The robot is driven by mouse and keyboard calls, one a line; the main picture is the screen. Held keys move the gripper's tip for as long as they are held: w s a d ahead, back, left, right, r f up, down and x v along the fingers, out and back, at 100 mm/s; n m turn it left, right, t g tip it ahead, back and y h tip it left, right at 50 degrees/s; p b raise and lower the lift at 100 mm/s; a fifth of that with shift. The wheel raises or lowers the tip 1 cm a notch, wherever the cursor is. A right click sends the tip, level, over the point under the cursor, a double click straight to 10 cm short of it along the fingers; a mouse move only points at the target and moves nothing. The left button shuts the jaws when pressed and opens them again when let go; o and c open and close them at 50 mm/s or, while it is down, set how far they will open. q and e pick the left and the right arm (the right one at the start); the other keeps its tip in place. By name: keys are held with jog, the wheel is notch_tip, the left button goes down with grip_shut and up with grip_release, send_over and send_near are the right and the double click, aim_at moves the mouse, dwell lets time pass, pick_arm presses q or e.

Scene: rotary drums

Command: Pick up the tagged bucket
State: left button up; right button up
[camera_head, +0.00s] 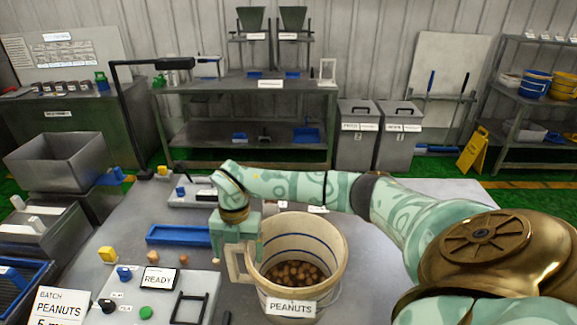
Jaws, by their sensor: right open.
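The tagged bucket (330,250) is cream with dark blue stripes and stands upright on the grey worktable. Its white front tag (291,307) reads PEANUTS, and brown peanuts (293,271) lie inside. A cream side handle (236,272) sticks out from its left side. My right gripper (236,245), mint green, points down at the handle's upper part, beside the bucket's left rim. It is open; its fingertips partly overlap the handle, and I cannot tell whether they touch it. My left gripper is not in view.
A control panel (205,282) with a READY screen (160,279) and small knobs lies left of the bucket. A blue tray (180,234) and a white device (184,194) lie behind it. A BATCH PEANUTS sign (60,308) stands at front left. My right arm crosses above the table.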

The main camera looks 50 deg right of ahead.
jog(key=shift+c, duration=0.3)
jog(key=shift+r, duration=0.1)
grip_shut()
